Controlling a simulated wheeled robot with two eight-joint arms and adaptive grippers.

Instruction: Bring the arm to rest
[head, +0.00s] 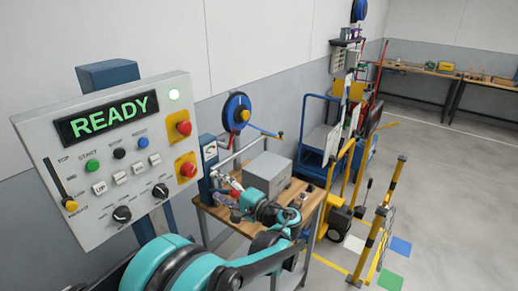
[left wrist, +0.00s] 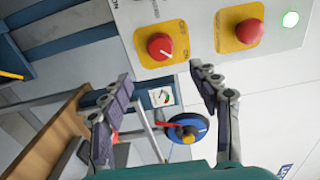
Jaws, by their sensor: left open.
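My left gripper (head: 227,187) shows small in the head view, at the far end of my teal arm, below and right of the control panel (head: 60,150). In the left wrist view my left gripper (left wrist: 161,78) has its two dark-padded fingers wide apart, with nothing between them. A red knob (left wrist: 160,46) and a second red knob (left wrist: 248,31), both on yellow plates, lie beyond the fingertips, and I see no contact. The panel's display (head: 108,116) reads READY in green, and its green lamp (head: 174,95) is lit. My right gripper is not in view.
A wooden workbench (head: 222,213) with a grey box (head: 267,174) stands by my gripper. A blue hose reel (head: 238,113) hangs on the wall behind. Yellow barrier posts (head: 385,211) and a blue cart (head: 318,140) stand right. Open floor (head: 445,160) lies far right.

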